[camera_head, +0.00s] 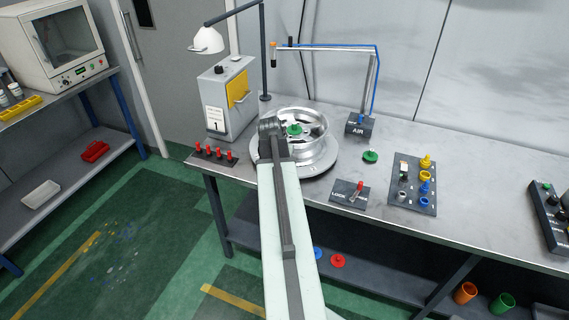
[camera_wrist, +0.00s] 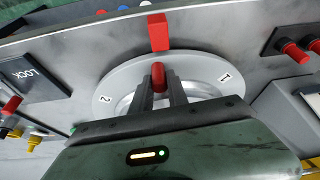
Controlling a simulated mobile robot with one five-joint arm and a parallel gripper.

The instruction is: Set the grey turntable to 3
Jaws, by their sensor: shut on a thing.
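The grey turntable (camera_head: 327,170) lies flat on the bench under a silver wheel (camera_head: 318,150); my arm hides its left part. In the wrist view, the turntable's rim (camera_wrist: 118,82) shows a label 2 (camera_wrist: 106,99) at left and a label 1 (camera_wrist: 225,77) at right. No label 3 is visible. A red block (camera_wrist: 159,32) stands just beyond the rim, between the two labels. My gripper (camera_wrist: 161,86) is shut on a red peg (camera_wrist: 158,74) at the turntable, in line with the red block. My arm hides the fingers in the head view.
A LOCK plate (camera_head: 349,194) with a red-tipped lever stands right of the turntable. A row of red pegs (camera_head: 215,154) and a grey box (camera_head: 228,98) are at left. An AIR stand (camera_head: 359,126) is behind. A tray of coloured parts (camera_head: 413,190) lies farther right.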

